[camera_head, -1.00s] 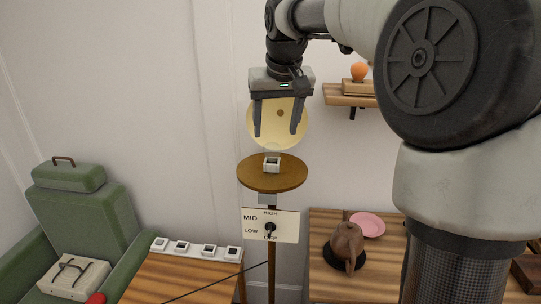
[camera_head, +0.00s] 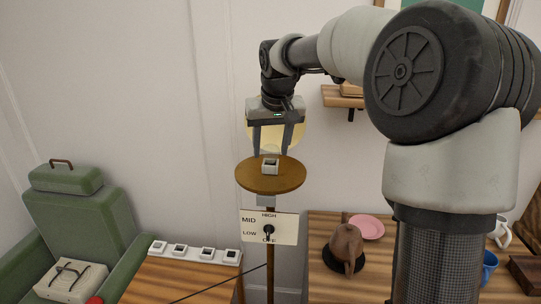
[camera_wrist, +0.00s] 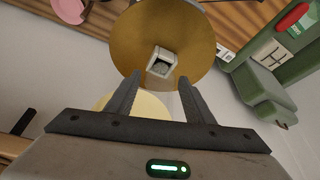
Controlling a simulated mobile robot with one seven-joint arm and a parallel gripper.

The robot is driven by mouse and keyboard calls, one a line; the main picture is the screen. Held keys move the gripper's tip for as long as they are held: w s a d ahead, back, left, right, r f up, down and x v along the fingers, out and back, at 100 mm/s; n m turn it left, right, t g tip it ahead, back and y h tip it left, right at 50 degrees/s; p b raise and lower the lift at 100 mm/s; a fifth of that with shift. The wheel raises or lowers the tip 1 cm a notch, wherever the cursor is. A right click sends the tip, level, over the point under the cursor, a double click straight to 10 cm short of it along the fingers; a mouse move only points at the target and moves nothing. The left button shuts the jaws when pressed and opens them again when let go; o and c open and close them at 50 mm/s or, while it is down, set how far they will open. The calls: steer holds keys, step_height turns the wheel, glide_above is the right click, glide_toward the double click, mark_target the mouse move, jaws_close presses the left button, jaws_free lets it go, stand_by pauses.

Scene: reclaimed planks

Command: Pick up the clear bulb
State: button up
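I cannot make out a clear bulb for certain in either view. A small white square holder (camera_head: 270,167) with a dark top stands on a round wooden disc (camera_head: 245,178) on a thin pole. In the wrist view the holder (camera_wrist: 153,59) has a dark opening with something greyish in it, too small to tell. My gripper (camera_head: 271,152) points down with its fingers apart, just above the holder. In the wrist view my gripper (camera_wrist: 160,78) is open, with nothing visible between its fingers, and the holder shows near the gap between the fingertips.
A pale yellow round shade (camera_head: 297,134) is behind my fingers. A switch plate (camera_head: 284,229) hangs below the disc. Several white holders (camera_head: 180,251) line the left table. A brown teapot (camera_head: 346,246) and pink plate (camera_head: 367,227) are right. A green armchair (camera_head: 80,215) stands left.

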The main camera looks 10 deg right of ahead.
steer(key=c, duration=0.7)
steer(key=shift+r, duration=0.1)
steer(key=shift+c, duration=0.2)
